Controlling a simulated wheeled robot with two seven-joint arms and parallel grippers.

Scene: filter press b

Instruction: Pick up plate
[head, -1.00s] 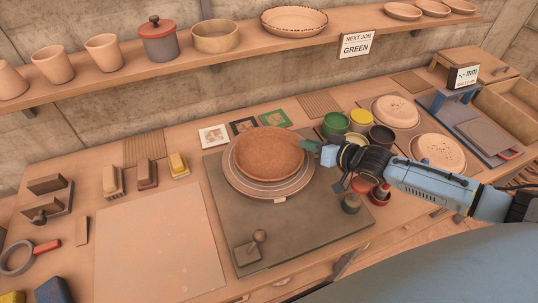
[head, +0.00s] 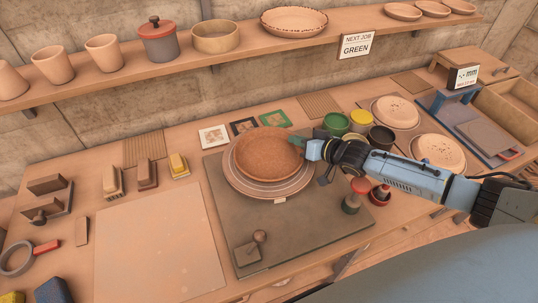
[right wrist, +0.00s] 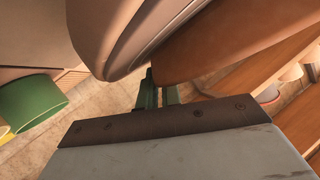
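The plate (head: 268,155) is a brown, shallow, raised-rim dish. It sits on a paler, wider round disc (head: 248,189) on the dark board. In the right wrist view the plate's brown side (right wrist: 225,45) fills the upper right, beside the pale disc edge (right wrist: 122,40). My right gripper (head: 298,142) is at the plate's right rim in the head view. Its two green fingers (right wrist: 158,92) show a narrow gap between them. Their tips are partly hidden by the plate's edge, so I cannot tell if they touch it. My left gripper is not in view.
Green, yellow and dark pots (head: 336,123) stand just behind my right gripper. Red-topped jars (head: 354,195) stand below my right arm. Speckled plates (head: 396,111) lie to the right. A stamp (head: 252,248) stands on the board (head: 310,230), whose front is mostly clear.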

